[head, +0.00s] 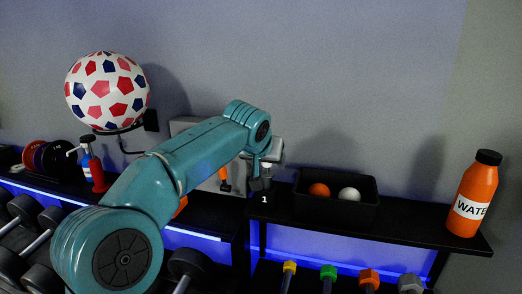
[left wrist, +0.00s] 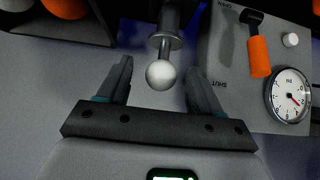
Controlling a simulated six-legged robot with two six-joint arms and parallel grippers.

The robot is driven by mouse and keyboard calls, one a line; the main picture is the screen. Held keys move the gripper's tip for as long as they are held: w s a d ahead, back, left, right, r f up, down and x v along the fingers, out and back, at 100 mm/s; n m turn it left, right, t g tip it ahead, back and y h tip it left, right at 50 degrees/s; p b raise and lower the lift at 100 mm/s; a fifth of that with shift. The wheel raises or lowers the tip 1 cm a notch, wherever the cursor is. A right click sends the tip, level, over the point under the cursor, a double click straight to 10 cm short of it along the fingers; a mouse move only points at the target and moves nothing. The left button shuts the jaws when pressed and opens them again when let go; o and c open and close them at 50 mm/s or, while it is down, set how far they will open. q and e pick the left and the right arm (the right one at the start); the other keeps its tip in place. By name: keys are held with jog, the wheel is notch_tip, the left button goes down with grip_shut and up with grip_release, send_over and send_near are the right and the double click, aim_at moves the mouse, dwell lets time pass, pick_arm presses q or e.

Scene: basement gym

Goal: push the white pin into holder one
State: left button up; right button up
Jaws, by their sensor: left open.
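The white pin shows in the left wrist view as a white ball head (left wrist: 160,75) on a thin grey stem. The stem runs into a dark round holder (left wrist: 170,35); how deep it sits is unclear. In the head view a black block labelled 1, holder one (head: 264,199), stands on the shelf. My left gripper (left wrist: 160,68) is open, one finger on each side of the white head, with gaps showing on both sides. In the head view my left gripper (head: 262,177) is just above holder one and hides the pin. My right gripper is not in view.
A grey panel (left wrist: 228,85) with an orange handle (left wrist: 259,56) and a gauge (left wrist: 290,95) is close beside the gripper. A black bin (head: 335,208) with an orange and a white ball is to the right. An orange water bottle (head: 473,195) stands farther right.

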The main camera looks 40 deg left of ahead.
pick_arm(q)
jog(key=v, duration=1.5)
jog(key=shift+s, duration=0.2)
jog(key=shift+r, duration=0.1)
